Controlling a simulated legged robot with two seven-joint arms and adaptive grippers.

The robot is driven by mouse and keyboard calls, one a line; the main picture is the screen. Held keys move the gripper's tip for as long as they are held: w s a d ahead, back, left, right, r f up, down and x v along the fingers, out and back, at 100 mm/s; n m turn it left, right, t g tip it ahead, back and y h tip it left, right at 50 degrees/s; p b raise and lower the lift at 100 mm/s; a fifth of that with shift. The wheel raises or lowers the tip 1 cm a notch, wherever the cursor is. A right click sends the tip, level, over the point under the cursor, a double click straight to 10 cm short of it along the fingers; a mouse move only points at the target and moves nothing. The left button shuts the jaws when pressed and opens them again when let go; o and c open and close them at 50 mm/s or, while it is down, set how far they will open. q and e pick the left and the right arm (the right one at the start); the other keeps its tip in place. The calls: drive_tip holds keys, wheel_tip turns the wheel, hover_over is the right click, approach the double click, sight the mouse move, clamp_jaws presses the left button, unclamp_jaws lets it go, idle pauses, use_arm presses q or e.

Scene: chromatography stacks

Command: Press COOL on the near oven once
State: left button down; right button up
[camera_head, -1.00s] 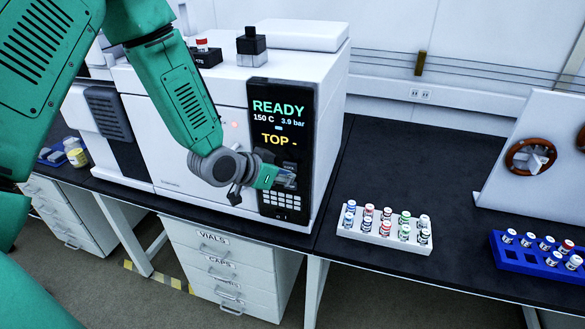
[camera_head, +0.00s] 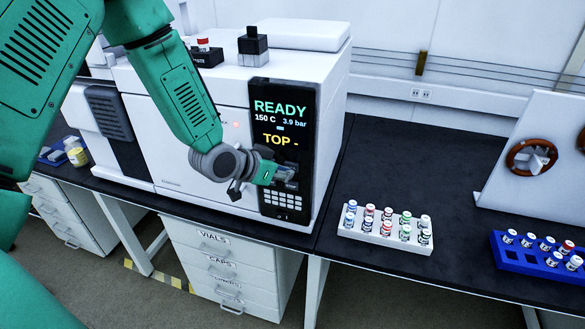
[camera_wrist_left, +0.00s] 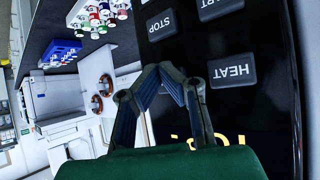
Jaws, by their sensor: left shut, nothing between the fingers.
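The near oven (camera_head: 190,140) is a white box on the bench with a black control panel (camera_head: 300,135) on its front right. The panel reads READY, 150 C, 3.9 bar and TOP -. My left gripper (camera_head: 289,174) is at the panel, over its button area below the text. In the left wrist view the left gripper (camera_wrist_left: 170,68) is shut and empty, its fingertips in front of the panel. The HEAT button (camera_wrist_left: 233,71), STOP button (camera_wrist_left: 160,24) and a partly cut-off START button (camera_wrist_left: 220,6) show there. No COOL label is readable; contact cannot be told. My right gripper is not in view.
A white rack (camera_head: 350,233) of capped vials stands on the dark bench right of the oven. A blue vial rack (camera_head: 510,258) is farther right.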

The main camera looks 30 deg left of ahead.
use_arm(q)
drive_tip(key=shift+w+a, duration=0.2)
drive_tip(key=shift+a, duration=0.1)
drive_tip(key=shift+d, duration=0.3)
drive_tip(key=shift+s+d+r, duration=0.1)
drive_tip(key=shift+s+d, duration=0.3)
drive_tip(key=shift+s, duration=0.35)
drive_tip(key=shift+s+d, duration=0.2)
drive_tip(key=shift+s, duration=0.6)
drive_tip(key=shift+s+d, duration=0.2)
drive_tip(key=shift+s, duration=0.6)
drive_tip(key=shift+s+d, duration=0.2)
drive_tip(key=shift+s, duration=0.6)
